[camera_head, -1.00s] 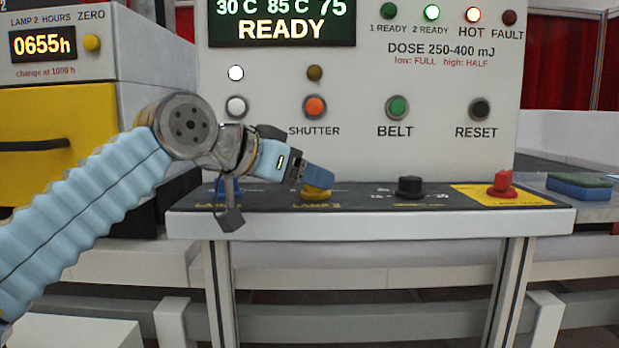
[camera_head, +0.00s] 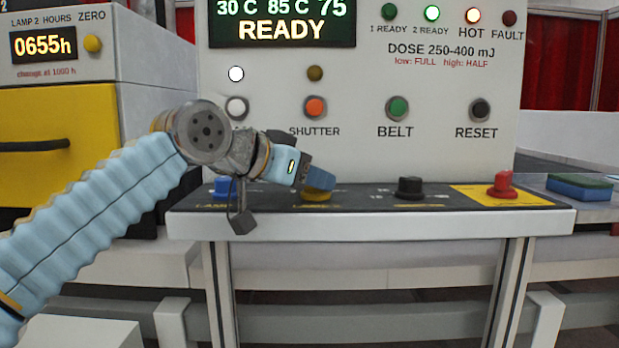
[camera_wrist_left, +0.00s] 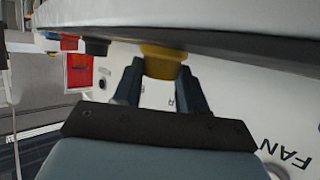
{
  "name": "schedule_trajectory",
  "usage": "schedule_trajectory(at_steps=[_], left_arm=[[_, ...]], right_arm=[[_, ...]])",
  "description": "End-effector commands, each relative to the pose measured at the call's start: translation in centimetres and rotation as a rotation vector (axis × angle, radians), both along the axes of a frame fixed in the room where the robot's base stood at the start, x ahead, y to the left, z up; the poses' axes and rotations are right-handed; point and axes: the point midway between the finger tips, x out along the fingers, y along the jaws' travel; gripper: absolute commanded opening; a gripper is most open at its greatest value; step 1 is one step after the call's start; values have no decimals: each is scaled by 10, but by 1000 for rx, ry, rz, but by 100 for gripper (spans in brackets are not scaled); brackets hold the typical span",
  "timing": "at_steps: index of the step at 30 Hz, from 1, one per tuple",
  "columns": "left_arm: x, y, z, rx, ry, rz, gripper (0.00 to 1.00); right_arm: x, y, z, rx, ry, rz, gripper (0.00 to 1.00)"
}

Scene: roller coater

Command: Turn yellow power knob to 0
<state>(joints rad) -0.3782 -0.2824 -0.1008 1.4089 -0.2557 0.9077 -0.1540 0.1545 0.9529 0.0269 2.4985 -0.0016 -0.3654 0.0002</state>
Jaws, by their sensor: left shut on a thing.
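The yellow power knob (camera_head: 316,195) sits on the black strip of the control panel, above the LAMP 2 label. My left gripper (camera_head: 318,180) is at the knob, coming in from the left and above, and partly covers it. In the left wrist view the yellow knob (camera_wrist_left: 162,62) is between the two fingertips of my left gripper (camera_wrist_left: 160,75), which is shut on it. The knob's pointer and its scale marks, including the 0, cannot be read. My right gripper is in neither view.
A blue knob (camera_head: 224,188) is left of the yellow one, partly behind my left wrist. A black knob (camera_head: 410,188) and a red knob (camera_head: 502,186) on a yellow plate are to the right. Push buttons, such as SHUTTER (camera_head: 314,107), are on the upright panel above.

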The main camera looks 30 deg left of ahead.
Motion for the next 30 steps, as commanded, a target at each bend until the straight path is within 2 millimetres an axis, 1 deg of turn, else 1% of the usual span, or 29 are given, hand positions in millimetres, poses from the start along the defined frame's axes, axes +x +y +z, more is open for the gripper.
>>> schedule_trajectory(at_steps=[8, 16, 24, 30], left_arm=[[-1, -1, -1, 2, 1, 100, 11], [0, -4, 0, 6, 1, 314, 11], [1, -8, 1, 5, 2, 536, 11], [1, -10, 1, 3, 3, 666, 11]], right_arm=[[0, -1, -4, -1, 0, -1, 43], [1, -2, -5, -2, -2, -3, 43], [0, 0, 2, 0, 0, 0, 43], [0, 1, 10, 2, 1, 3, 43]])
